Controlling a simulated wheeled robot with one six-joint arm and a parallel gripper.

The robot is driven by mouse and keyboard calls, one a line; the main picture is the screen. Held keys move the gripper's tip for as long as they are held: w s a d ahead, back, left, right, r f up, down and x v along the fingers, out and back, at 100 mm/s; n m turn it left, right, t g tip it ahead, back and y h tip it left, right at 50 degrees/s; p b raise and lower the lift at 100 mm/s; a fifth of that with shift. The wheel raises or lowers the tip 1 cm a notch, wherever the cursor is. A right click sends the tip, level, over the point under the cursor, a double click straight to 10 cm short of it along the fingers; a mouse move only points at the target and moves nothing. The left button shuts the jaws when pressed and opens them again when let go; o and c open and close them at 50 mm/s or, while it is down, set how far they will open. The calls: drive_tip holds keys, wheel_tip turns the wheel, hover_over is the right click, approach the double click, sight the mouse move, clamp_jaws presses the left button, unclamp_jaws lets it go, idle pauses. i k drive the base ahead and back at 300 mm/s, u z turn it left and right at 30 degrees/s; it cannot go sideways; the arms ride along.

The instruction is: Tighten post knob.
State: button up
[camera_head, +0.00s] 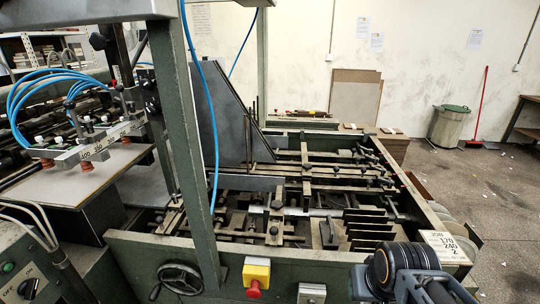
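The feeder is a green machine frame (330,254) with an open bed of bars, rods and posts. Several small dark knobs sit on the bars and posts, among them one knob (276,205) near the middle of the bed and another (273,230) just in front of it. I cannot tell which of them is the post knob, or whether any is loose. Part of my arm, dark with grey-blue parts, shows at the lower right in front of the machine's front rail. My gripper's fingers do not show, and no contact with a knob is visible.
A green upright (185,130) and a blue hose (214,130) cross the view left of the bed. A handwheel (181,279) and a red stop button (254,291) are on the front. A bin (451,126) stands at the back right. The floor (480,190) at right is mostly clear.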

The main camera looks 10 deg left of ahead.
sight(306, 166)
drive_tip(key=z, duration=1.95)
drive_tip(key=k, duration=1.15)
drive_tip(key=u, duration=1.6)
drive_tip(key=i, duration=1)
drive_tip(key=z, duration=0.05)
